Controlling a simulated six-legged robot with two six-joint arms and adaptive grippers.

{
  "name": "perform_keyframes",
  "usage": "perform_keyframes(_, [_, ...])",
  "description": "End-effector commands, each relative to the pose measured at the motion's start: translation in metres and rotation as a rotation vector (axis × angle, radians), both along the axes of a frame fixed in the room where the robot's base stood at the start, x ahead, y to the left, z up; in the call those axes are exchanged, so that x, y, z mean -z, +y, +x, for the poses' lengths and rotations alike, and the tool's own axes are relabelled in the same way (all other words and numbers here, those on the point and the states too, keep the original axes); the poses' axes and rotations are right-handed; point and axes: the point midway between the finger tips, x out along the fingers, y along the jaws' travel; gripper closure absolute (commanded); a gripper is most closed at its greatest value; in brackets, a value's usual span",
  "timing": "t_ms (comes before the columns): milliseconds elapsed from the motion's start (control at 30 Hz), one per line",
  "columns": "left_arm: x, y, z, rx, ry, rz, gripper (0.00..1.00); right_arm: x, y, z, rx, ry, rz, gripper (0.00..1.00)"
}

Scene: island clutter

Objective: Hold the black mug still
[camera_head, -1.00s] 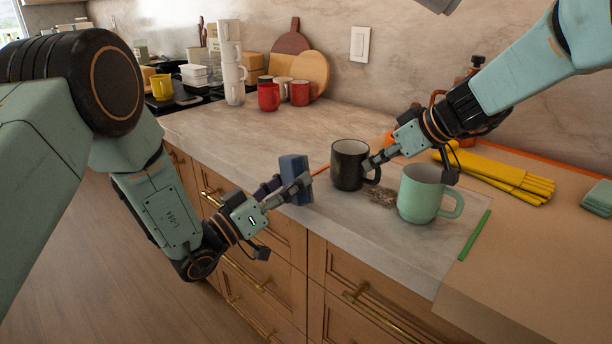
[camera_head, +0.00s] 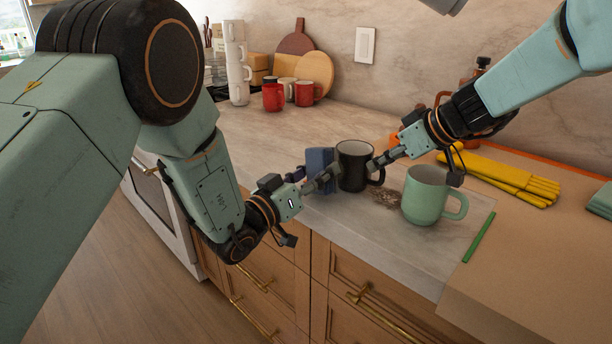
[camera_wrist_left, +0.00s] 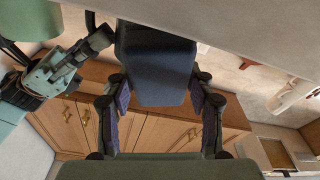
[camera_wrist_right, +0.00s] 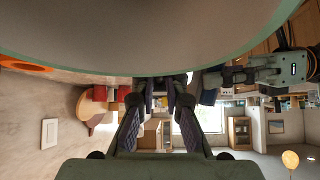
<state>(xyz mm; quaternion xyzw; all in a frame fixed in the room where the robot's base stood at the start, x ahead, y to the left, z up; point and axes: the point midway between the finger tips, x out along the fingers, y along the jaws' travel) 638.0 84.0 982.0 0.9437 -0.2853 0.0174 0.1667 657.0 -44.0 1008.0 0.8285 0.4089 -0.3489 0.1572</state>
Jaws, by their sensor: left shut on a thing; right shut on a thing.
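The black mug (camera_head: 354,165) stands upright on the pale counter. My right gripper (camera_head: 374,166) is shut on it at its right side, by the handle; the exact contact is hard to make out. My left gripper (camera_head: 322,182) is shut on a dark blue block, sponge-like (camera_head: 317,160), at the mug's left side. In the left wrist view the block (camera_wrist_left: 155,65) sits between both fingers. In the head view the block appears against or very close to the mug; I cannot tell if they touch.
A mint green mug (camera_head: 426,195) stands close on the right, below my right wrist. Dark crumbs (camera_head: 386,197) lie between the mugs. The counter's front edge is close. Red mugs (camera_head: 273,97) stand at the back.

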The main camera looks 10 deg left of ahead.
Motion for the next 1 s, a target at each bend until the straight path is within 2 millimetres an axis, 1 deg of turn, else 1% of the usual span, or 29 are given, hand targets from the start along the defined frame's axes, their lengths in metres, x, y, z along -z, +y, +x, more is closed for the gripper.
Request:
perform_keyframes(33, [0.0,-0.004,0.004,0.003,-0.002,0.001,0.81,0.004,0.0,-0.002,-0.002,0.007,-0.003,1.0])
perform_keyframes(100, [0.0,-0.01,0.008,0.004,-0.001,0.0,0.81,0.004,0.0,-0.002,-0.002,0.008,-0.003,1.0])
perform_keyframes(467, [0.0,-0.036,-0.016,0.003,0.0,0.0,0.81,0.004,0.0,-0.002,-0.002,0.008,-0.003,1.0])
perform_keyframes(533, [-0.001,-0.028,-0.01,-0.003,-0.001,-0.005,0.81,0.004,0.0,-0.002,-0.002,0.007,-0.003,1.0])
perform_keyframes(700, [0.0,-0.017,-0.001,-0.002,0.0,-0.004,0.81,0.004,0.0,-0.001,-0.001,0.006,-0.003,1.0])
perform_keyframes(1000, [0.0,-0.007,0.007,0.001,0.001,-0.002,0.81,0.003,0.0,-0.001,-0.002,0.005,-0.002,1.0])
